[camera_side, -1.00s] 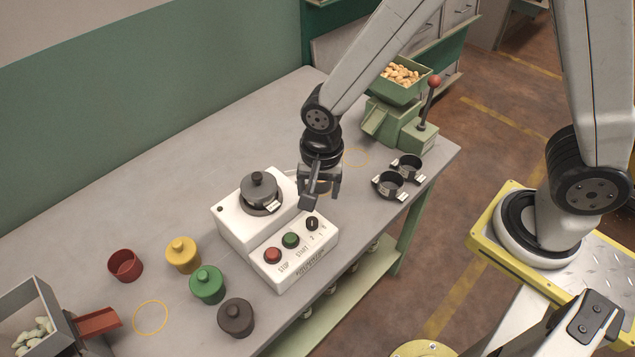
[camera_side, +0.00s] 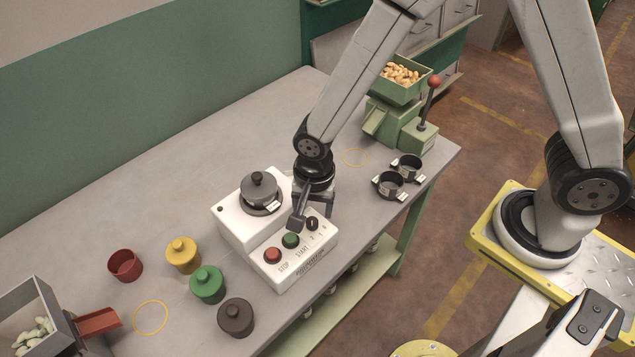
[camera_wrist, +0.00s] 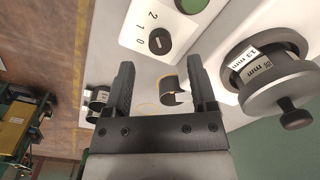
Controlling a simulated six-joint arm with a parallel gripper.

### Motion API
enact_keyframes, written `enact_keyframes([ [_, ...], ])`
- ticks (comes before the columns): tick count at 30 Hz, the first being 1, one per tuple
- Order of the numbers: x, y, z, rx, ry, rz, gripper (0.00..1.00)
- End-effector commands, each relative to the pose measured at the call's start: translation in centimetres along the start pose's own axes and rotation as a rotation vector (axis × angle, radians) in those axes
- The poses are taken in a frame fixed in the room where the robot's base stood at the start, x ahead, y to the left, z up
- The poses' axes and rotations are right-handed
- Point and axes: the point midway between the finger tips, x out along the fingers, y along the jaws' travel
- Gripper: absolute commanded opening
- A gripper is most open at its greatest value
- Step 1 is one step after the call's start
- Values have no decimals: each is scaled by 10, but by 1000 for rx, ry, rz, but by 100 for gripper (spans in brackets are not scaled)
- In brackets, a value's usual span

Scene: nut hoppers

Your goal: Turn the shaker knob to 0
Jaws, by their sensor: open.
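The white shaker (camera_side: 262,262) stands on the table, with a lidded dark grey pot on top. Its small black knob (camera_side: 312,223) sits at the right end of the front panel, right of the green and red buttons. In the wrist view the knob (camera_wrist: 160,41) carries a white mark, beside the printed 2, 1 and 0; I cannot tell exactly which number it points at. My gripper (camera_side: 313,212) is open and empty, just above and behind the knob. In the wrist view the knob lies beyond the gap between the fingertips (camera_wrist: 162,70), apart from both.
The green button (camera_side: 290,240) is close to my left finger. The grey pot (camera_side: 258,188) stands left of my gripper. Black ring holders (camera_side: 390,184) and a green nut hopper (camera_side: 395,95) are to the right. Several coloured jars, including a green one (camera_side: 207,284), stand at left.

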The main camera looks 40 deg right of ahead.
Motion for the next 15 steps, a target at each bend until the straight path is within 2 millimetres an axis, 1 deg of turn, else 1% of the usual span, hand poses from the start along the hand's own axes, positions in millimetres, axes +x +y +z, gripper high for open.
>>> enact_keyframes([
  [1,6,0,0,0,0,2,73],
  [6,23,0,0,0,0,2,73],
  [10,32,0,0,-1,0,0,73],
  [15,39,0,0,-1,0,0,73],
])
